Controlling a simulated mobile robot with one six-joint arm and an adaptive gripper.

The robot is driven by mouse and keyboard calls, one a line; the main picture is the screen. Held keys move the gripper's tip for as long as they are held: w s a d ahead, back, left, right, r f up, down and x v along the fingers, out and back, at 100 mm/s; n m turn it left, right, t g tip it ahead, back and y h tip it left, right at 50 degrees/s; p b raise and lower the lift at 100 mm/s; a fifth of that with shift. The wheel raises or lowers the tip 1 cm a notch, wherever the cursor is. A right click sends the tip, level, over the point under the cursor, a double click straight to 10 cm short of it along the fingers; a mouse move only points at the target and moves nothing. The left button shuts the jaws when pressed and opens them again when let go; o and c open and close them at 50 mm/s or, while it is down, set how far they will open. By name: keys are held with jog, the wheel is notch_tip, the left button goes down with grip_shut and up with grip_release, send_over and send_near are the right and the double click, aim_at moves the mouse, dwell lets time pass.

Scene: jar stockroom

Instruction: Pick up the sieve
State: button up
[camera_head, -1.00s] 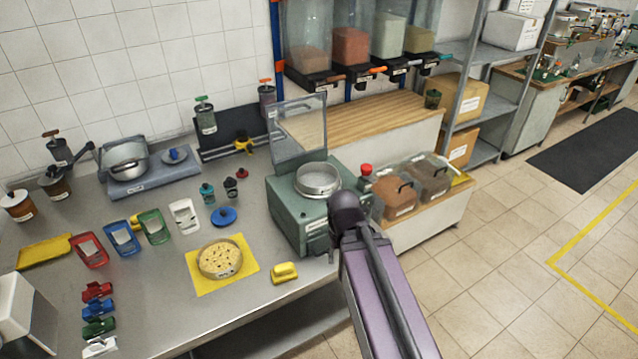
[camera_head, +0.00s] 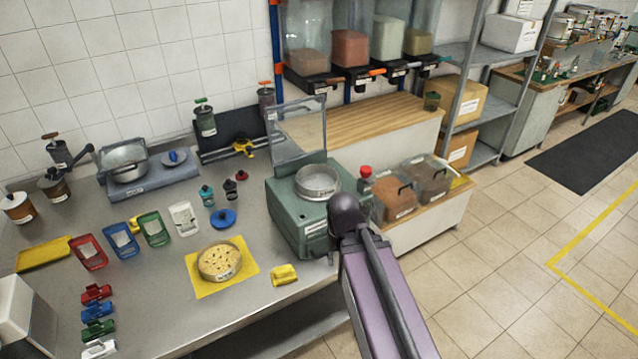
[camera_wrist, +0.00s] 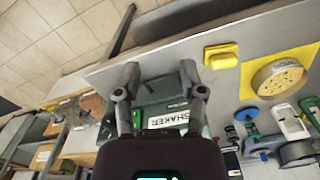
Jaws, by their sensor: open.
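A round sieve (camera_head: 219,260) with a pale rim and a label lies on a yellow mat (camera_head: 247,286); its yellowish contents have dark bits. It also shows at the right of the wrist view (camera_wrist: 279,78). A second round pan, grey and sieve-like (camera_head: 318,180), sits on top of the green shaker (camera_head: 300,232). My gripper (camera_wrist: 160,82) is open and empty, its fingers spread in front of the shaker's labelled side in the wrist view, well apart from the sieve on the mat. In the head view my arm hides the gripper's fingers.
A yellow sponge-like block (camera_head: 284,275) lies between the mat and the shaker. A blue lid (camera_head: 223,218) and small bottles are behind the mat. Coloured scoops (camera_head: 88,251) fill the left. A clear raised guard (camera_head: 299,134) stands behind the shaker.

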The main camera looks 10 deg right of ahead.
jog(key=shift+c, duration=0.4)
jog(key=w+d+r+m+t+y+b, duration=0.1)
jog(key=w+d+r+m+t+y, duration=0.1)
jog(key=w+m, duration=0.5)
jog(key=w+d+r+m+t+y, duration=0.2)
jog(key=w+m+t+y, duration=0.1)
jog(key=w+m, duration=0.4)
jog(key=w+d+r+m+t+y+b, duration=0.1)
jog(key=w+m+y, duration=0.4)
jog(key=m, duration=0.6)
notch_tip(320, 180, up, 2)
jog(key=w+d+t, duration=0.1)
jog(key=w+d, duration=0.1)
jog(key=shift+w+b, duration=0.3)
jog(key=shift+w, duration=0.1)
jog(key=shift+a, duration=0.1)
jog(key=b+x, duration=0.4)
jog(key=x, duration=0.3)
jog(key=shift+w+a+f, duration=0.1)
jog(key=shift+w+f, duration=0.1)
jog(key=shift+w, duration=0.05)
jog(key=shift+w+a+f, duration=0.1)
jog(key=shift+w+a, duration=0.15)
jog(key=shift+a, duration=0.15)
jog(key=shift+f, duration=0.1)
